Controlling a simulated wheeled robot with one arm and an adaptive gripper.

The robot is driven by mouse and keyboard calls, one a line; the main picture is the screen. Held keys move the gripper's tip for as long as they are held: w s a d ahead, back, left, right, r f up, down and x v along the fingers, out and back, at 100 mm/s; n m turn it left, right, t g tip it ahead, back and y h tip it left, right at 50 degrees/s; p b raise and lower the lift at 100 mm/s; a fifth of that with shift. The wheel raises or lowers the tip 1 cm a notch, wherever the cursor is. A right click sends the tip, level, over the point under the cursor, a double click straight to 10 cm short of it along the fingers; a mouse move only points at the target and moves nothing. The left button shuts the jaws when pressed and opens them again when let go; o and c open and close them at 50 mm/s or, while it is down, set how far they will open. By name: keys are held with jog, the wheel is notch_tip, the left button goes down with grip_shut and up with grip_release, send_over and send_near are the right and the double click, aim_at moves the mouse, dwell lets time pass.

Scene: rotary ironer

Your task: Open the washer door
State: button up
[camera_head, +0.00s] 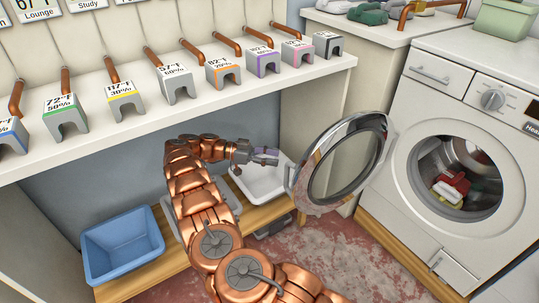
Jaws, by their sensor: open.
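The washer (414,128) stands at the right, with a round dial and a drawer handle on its upper front. Its round door (345,172), a chrome ring with dark glass, stands swung wide open to the left, away from the drum opening (455,178). Red and pale cloth (452,189) lies inside the drum. My gripper (277,157) is just left of the door's outer edge, at the end of my copper-coloured arm. It is open; whether it touches the door's edge I cannot tell.
A white basin (262,190) sits behind my gripper and a blue bin (122,245) stands at lower left. A white shelf (215,103) with several labelled grey blocks runs above my arm. Reddish floor (345,262) is clear below the door.

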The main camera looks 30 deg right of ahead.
jog(key=shift+w+a, duration=0.1)
jog(key=shift+w, duration=0.3)
jog(key=shift+r+p, duration=0.1)
jog(key=shift+p, duration=0.35)
